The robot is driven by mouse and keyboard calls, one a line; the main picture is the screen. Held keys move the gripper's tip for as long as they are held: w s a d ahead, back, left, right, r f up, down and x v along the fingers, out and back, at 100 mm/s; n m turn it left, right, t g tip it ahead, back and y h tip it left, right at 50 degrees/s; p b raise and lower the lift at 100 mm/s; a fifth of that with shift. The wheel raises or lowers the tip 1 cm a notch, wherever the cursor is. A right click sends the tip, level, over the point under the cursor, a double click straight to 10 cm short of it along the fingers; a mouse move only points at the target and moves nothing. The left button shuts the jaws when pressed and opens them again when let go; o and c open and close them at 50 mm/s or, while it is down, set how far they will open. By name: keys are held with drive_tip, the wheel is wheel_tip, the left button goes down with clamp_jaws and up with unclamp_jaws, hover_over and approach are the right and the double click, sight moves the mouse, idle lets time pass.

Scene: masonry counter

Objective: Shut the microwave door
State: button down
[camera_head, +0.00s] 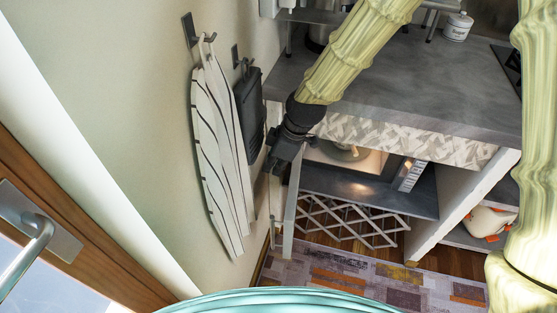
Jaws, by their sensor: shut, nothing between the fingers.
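The microwave (409,176) sits in a shelf bay under the counter, its lit interior and round plate (343,152) showing, its control panel on the right. Its door (291,206) appears as a narrow pale panel seen nearly edge-on, swung wide open at the left side of the bay. My gripper (277,168) points down at the door's upper end, on its wall side. It is shut and empty. The fingertips are small and dark, and I cannot tell whether they touch the door. My wrist hides part of the door's hinge side.
An ironing board (217,155) and a dark flat board (249,112) hang on the left wall, close to my gripper. The grey counter (420,85) is above the microwave. A folding rack (350,222) stands below. A patterned rug (365,277) covers the floor.

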drive_tip(key=f, duration=0.1)
drive_tip(key=d+f, duration=0.1)
drive_tip(key=f, duration=0.1)
drive_tip(key=d+f, duration=0.1)
drive_tip(key=f, duration=0.1)
drive_tip(key=shift+s+f, duration=0.25)
idle(0.3)
drive_tip(key=shift+d, duration=0.15)
